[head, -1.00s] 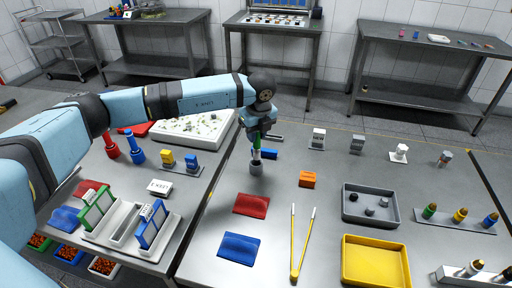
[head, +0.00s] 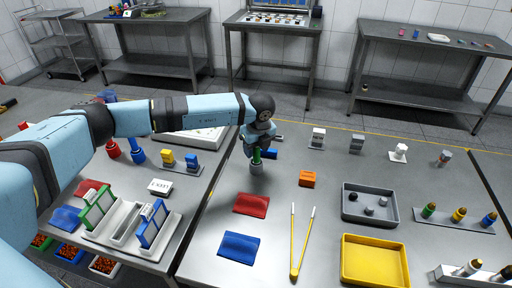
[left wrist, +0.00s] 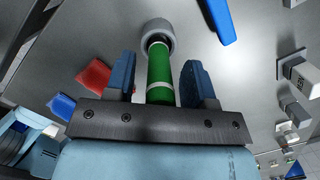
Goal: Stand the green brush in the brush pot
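The green brush (head: 257,154) stands with its lower end inside the grey brush pot (head: 256,168) on the steel table. In the left wrist view the green handle (left wrist: 160,78) runs into the mouth of the round pot (left wrist: 157,29). My left gripper (head: 258,149) is above the pot. Its two blue fingers are on either side of the handle, with a clear gap on each side, so it is open around the brush and not gripping it. The brush's bristle end is hidden in the pot. My right gripper is not in view.
A yellow tray (head: 375,279) and yellow tongs (head: 295,250) lie nearer.

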